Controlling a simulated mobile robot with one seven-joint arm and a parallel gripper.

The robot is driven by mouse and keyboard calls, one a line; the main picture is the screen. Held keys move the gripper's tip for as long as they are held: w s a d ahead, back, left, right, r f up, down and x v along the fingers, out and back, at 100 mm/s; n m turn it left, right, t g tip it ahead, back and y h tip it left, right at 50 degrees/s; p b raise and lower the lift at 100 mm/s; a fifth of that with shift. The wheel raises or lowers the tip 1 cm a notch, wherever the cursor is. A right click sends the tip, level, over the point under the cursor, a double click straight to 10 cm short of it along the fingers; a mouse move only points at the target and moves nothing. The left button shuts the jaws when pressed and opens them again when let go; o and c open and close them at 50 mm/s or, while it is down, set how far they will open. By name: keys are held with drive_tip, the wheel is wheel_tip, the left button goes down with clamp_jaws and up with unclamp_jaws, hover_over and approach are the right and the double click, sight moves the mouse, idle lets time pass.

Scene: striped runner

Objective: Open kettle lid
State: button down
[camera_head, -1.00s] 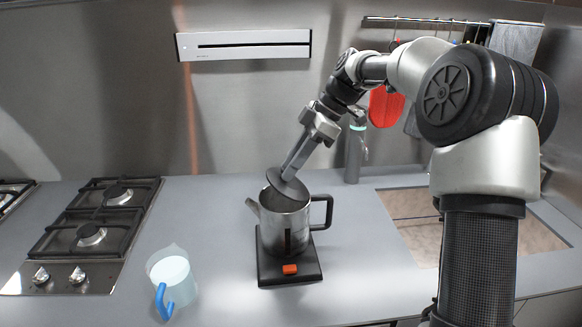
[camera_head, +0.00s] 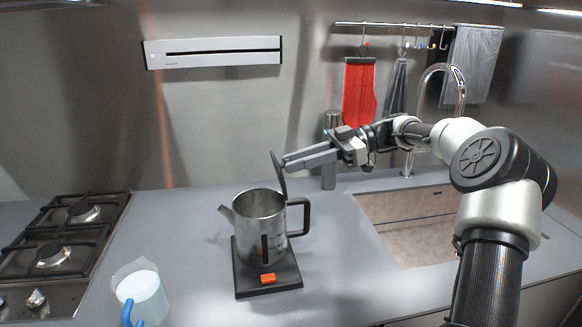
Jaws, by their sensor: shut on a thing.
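A metal kettle (camera_head: 258,232) with a black handle on its right and a spout on its left stands on a black base (camera_head: 268,284) with an orange switch. Its dark lid (camera_head: 279,174) stands nearly upright at the kettle's right rim, and the kettle's mouth is uncovered. My gripper (camera_head: 287,161) reaches in from the right above the handle. Its fingertips are at the lid's upper part and are shut on it. The lid is seen nearly edge-on, so the exact grip is hard to see.
A clear jug (camera_head: 141,290) with a blue handle stands at the front left. A gas hob (camera_head: 60,250) lies farther left. A sink (camera_head: 405,222) with a curved tap (camera_head: 459,85) is at the right. Red and grey cloths hang from a wall rail.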

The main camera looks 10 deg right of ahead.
drive_tip(key=shift+d+f+y, duration=0.1)
drive_tip(key=shift+d+y, duration=0.1)
drive_tip(key=shift+y, duration=0.1)
idle(0.4)
drive_tip(key=c, duration=1.6)
unclamp_jaws()
drive_tip(key=shift+o, duration=0.2)
drive_tip(key=shift+d, duration=0.15)
